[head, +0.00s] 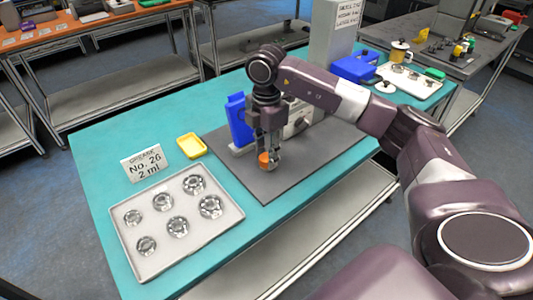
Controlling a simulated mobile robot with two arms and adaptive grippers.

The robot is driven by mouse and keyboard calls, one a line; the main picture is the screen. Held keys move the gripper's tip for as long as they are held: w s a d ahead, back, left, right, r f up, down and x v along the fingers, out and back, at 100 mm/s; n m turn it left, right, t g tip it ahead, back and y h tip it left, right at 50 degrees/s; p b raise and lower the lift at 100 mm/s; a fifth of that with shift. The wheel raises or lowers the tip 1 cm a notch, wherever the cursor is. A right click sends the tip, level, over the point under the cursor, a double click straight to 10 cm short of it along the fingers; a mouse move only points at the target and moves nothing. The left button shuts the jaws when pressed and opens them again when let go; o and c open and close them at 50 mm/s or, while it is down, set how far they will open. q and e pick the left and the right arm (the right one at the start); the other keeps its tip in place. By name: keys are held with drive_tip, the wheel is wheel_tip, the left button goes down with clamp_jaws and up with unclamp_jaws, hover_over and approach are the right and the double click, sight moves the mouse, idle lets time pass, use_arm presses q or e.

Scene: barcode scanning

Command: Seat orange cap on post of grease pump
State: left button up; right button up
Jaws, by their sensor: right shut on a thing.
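My right gripper (269,162) comes in from the right and points down over the dark grey mat (330,160). It is shut on the small orange cap (263,158), low above or at the mat; I cannot tell whether the cap touches anything beneath it. A grey boxy device (299,120) stands on the mat just behind the gripper and may be the grease pump. My gripper and arm hide much of it, and I cannot make out its post. A blue upright piece (238,121) stands just left of the gripper. My left gripper is not in view.
A light tray (232,217) with several metal bearings lies front left. A yellow dish (191,146) and a sign reading "GREASE No. 26 2 ml" (147,162) stand behind it. A blue box (357,67) and a white tray (427,88) are at the back right.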

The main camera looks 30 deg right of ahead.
drive_tip(key=shift+f, duration=0.25)
drive_tip(key=o, duration=1)
drive_tip(key=shift+c, duration=0.2)
drive_tip(key=shift+o, duration=0.6)
drive_tip(key=shift+o, duration=0.9)
wheel_tip(320, 180, up, 8)
drive_tip(key=p, duration=0.5)
drive_tip(key=shift+f, duration=0.2)
